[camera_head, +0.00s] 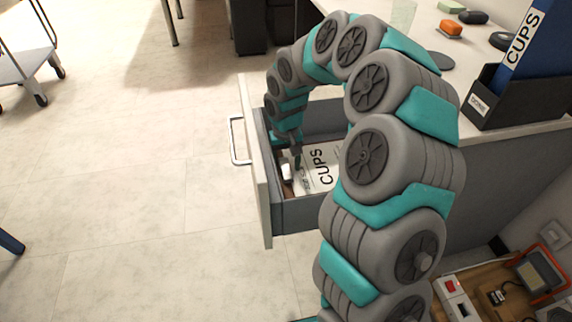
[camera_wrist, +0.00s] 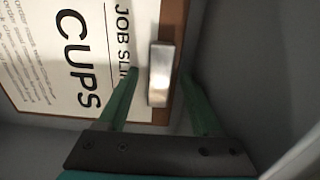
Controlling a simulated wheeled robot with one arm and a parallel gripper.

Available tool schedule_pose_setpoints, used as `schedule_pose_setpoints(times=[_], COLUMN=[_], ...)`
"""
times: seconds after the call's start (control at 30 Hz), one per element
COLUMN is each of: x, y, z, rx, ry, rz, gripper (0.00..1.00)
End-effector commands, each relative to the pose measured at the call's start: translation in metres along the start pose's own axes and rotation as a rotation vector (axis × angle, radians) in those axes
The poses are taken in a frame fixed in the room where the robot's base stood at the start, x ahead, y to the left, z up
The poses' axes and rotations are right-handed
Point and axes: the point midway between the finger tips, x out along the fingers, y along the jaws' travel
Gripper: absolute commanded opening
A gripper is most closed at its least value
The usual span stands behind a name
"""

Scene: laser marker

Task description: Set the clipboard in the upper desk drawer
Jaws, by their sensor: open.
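The clipboard (camera_head: 327,155) lies in the open upper drawer (camera_head: 258,190) of the desk, its white sheet printed CUPS facing up. In the wrist view the clipboard (camera_wrist: 75,60) shows a brown edge and a silver metal clip (camera_wrist: 161,75). My gripper (camera_head: 297,163) reaches down inside the drawer at the clip end. In the wrist view my gripper (camera_wrist: 160,78) is open, with one green finger on each side of the clip. I cannot tell whether the fingers touch the clip. My arm hides part of the drawer and clipboard in the head view.
The drawer's front panel with its metal handle (camera_head: 238,140) stands out over free floor at the left. On the desk top (camera_head: 470,62) are a black holder (camera_head: 520,100) with a blue CUPS binder (camera_head: 528,40), and an orange object (camera_head: 451,27). Grey drawer walls (camera_wrist: 240,60) stand close around the gripper.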

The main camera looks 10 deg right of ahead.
Motion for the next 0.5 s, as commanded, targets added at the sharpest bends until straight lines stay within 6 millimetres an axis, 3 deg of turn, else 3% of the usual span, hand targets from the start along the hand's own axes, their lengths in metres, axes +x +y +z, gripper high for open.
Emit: schedule_pose_setpoints(times=[0.17,0.5], x=[-0.022,-0.089], y=[0.000,0.000], z=[-0.002,-0.002], rx=[0.001,0.001], ry=[0.008,0.005], rz=[-0.001,0.000], gripper=[0.67,0.67])
